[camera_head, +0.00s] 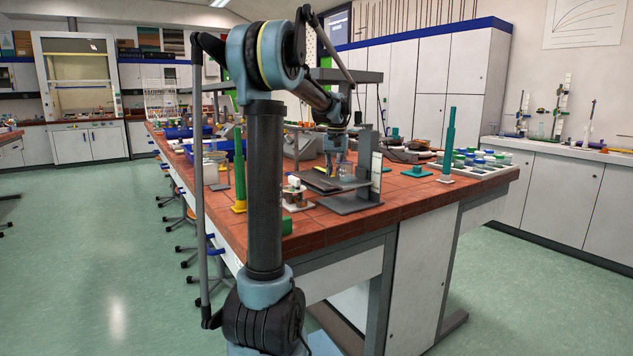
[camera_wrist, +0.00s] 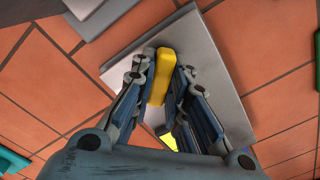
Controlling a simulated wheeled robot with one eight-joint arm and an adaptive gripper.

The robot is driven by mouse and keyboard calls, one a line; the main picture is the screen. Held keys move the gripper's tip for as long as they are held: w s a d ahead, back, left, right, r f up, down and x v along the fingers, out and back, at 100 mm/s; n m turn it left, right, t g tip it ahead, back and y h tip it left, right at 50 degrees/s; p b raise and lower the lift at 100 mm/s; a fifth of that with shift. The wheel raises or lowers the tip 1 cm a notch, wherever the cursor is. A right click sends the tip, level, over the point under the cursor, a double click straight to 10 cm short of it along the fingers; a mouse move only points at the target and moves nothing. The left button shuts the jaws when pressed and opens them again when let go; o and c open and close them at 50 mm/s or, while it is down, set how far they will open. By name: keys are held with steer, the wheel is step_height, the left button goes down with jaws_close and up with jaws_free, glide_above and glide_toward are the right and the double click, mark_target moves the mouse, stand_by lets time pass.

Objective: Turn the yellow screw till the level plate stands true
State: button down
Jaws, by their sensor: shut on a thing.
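The yellow screw (camera_wrist: 158,84) shows in the wrist view as a long yellow bar between the fingers of my gripper (camera_wrist: 162,72). My gripper is shut on it. Another yellow patch (camera_wrist: 169,142) shows lower down between the fingers. A grey plate (camera_wrist: 222,75) lies beneath, over the tiled bench. In the head view my gripper (camera_head: 338,168) points down at the bench, over a dark grey plate (camera_head: 318,183) that looks slightly tilted. The screw cannot be made out there. I cannot tell whether the plate stands true.
A grey stand base (camera_head: 349,204) with an upright post (camera_head: 376,172) is close on the right of my gripper. A tall green cylinder (camera_head: 449,140) and a tray of jars (camera_head: 487,160) stand further right. Another green cylinder on a yellow foot (camera_head: 239,207) stands left.

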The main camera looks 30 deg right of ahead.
steer(key=shift+m, duration=1.4)
steer(key=shift+m, duration=0.8)
steer(key=shift+s+m, duration=0.1)
steer(key=shift+m, duration=0.5)
steer(key=m, duration=0.2)
steer(key=shift+m, duration=0.3)
steer(key=c, duration=1.5)
jaws_free()
